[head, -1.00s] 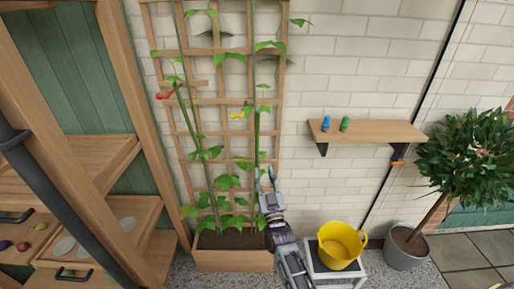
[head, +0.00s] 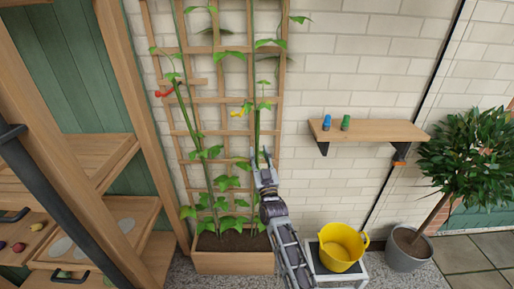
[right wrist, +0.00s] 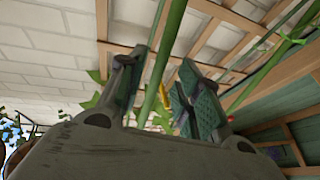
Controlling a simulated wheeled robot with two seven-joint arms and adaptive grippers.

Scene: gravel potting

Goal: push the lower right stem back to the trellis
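The right stem (head: 257,128) is a green plant stem that rises from the planter (head: 234,262) in front of the wooden trellis (head: 282,75). My right gripper (head: 263,159) is at the lower part of this stem, with its fingers pointing up. In the right wrist view its two fingers (right wrist: 163,85) are apart, and a green stem (right wrist: 153,78) shows between them. I cannot tell whether a finger touches it. A red clip (head: 166,92) is by the left stem (head: 190,110). My left gripper is not in view.
A wall shelf (head: 375,131) with a blue clip (head: 326,122) and a green clip (head: 346,122) is to the right. A yellow bucket (head: 341,250) stands on a small stand below it. A potted tree (head: 408,248) is far right. Wooden shelving (head: 75,160) fills the left.

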